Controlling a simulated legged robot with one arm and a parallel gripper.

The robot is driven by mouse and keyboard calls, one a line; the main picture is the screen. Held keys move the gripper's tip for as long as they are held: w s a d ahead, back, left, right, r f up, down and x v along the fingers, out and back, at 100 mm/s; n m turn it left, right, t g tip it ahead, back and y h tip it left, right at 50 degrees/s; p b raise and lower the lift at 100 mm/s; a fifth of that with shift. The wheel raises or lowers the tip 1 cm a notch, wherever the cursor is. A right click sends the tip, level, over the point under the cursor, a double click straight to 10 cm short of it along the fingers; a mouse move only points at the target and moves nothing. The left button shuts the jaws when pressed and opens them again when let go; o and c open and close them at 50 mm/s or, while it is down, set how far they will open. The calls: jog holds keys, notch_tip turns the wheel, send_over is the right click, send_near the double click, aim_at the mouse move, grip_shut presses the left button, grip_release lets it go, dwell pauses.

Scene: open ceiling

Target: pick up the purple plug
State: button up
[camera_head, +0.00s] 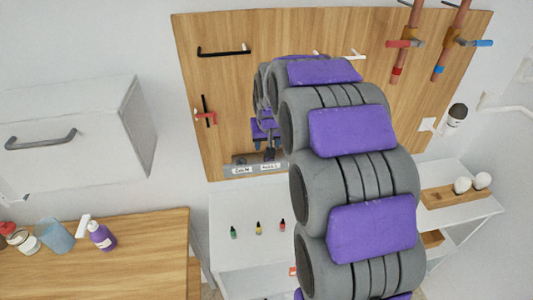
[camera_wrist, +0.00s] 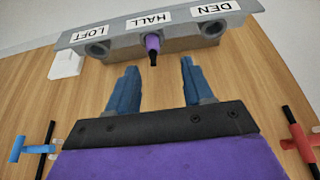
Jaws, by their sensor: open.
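The purple plug (camera_wrist: 153,44) sits in the middle socket of a grey socket strip (camera_wrist: 118,45), at the label reading HALL. Its dark tip points towards my gripper. My gripper (camera_wrist: 158,66) has two blue fingers, spread apart with nothing between them. In the wrist view the plug shows just beyond the fingertips, roughly centred between them and apart from both. In the head view my gripper (camera_head: 268,143) is over the lower part of the wooden board, above the strip (camera_head: 230,170). My arm hides part of the strip there, and I cannot make out the plug.
The wooden board (camera_head: 215,80) carries a black handle (camera_head: 224,51) and pipes with red and blue valves. Small green (camera_head: 233,232), yellow (camera_head: 258,228) and red (camera_head: 282,225) items stand on the white surface below. A wooden table (camera_head: 150,250) is at left.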

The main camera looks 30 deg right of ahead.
jog(key=shift+w+f, duration=0.35)
jog(key=shift+f, duration=0.3)
jog(key=f, duration=0.1)
jog(key=d+f, duration=0.1)
jog(key=w+d+f, duration=0.1)
jog(key=shift+f, duration=0.3)
jog(key=shift+w+d+f, duration=0.2)
jog(key=shift+d+f, duration=0.05)
jog(key=shift+d, duration=0.05)
jog(key=shift+s+a+r, duration=0.1)
jog(key=shift+a, duration=0.35)
jog(key=shift+c, duration=0.6)
jog(key=shift+a, duration=0.5)
jog(key=shift+c, duration=2.2)
jog(key=shift+d, duration=0.5)
grip_shut()
